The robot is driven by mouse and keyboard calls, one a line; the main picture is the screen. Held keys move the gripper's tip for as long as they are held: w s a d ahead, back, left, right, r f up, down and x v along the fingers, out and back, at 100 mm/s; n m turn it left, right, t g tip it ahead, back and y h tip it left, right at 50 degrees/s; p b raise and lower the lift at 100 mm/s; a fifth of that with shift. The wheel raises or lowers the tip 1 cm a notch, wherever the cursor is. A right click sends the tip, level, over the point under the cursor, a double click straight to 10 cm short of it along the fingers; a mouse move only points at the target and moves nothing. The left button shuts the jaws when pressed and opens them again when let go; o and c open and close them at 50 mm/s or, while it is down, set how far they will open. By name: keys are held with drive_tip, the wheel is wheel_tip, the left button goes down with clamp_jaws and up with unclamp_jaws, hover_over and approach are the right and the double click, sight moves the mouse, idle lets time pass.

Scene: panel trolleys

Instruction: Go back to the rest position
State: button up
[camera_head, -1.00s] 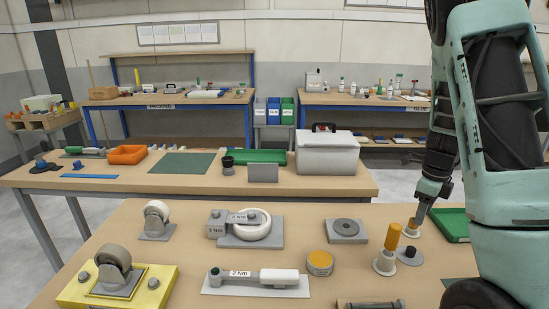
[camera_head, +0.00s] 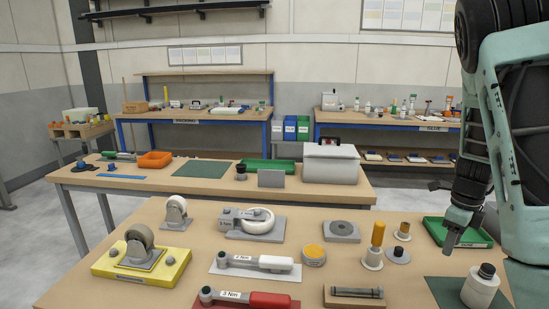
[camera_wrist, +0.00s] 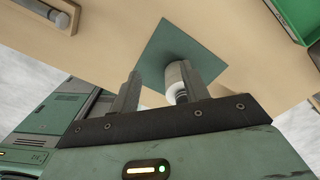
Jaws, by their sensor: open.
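My gripper (camera_head: 452,240) is at the right of the head view, above the near table, pointing down. In the wrist view its two fingers (camera_wrist: 162,85) stand apart, with nothing seen held between them. A white bottle with a dark cap (camera_head: 480,287) stands on a green mat (camera_head: 446,292) at the table's right front. The bottle also shows in the wrist view (camera_wrist: 176,76), beside the right finger and partly hidden by it. Whether finger and bottle touch cannot be told. My arm covers the far right.
The near table holds casters, a yellow block (camera_head: 142,264), torque wrenches (camera_head: 255,264), an orange-handled tool (camera_head: 377,238) and a green tray (camera_head: 462,233). A second table with a grey box (camera_head: 331,164) stands behind. Floor shows free at left.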

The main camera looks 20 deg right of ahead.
drive_tip(key=w+a+r+n+y, duration=0.1)
drive_tip(key=w+a+r+n, duration=0.15)
drive_tip(key=a+n, duration=1.05)
drive_tip(key=w+a+r+n+y, duration=0.2)
drive_tip(key=a+n, duration=0.5)
drive_tip(key=a, duration=1.3)
drive_tip(key=s+a+r+n+h, duration=0.1)
drive_tip(key=s+a+n, duration=0.7)
drive_tip(key=n, duration=0.2)
drive_tip(key=s+a+r+n+h, duration=0.1)
drive_tip(key=s+a+r+n, duration=0.1)
drive_tip(key=s+a+n, duration=0.5)
drive_tip(key=s+n, duration=0.1)
drive_tip(key=n, duration=0.2)
drive_tip(key=shift+s+a+r+n, duration=0.25)
drive_tip(key=shift+s+a+n, duration=0.05)
drive_tip(key=shift+s+a, duration=0.05)
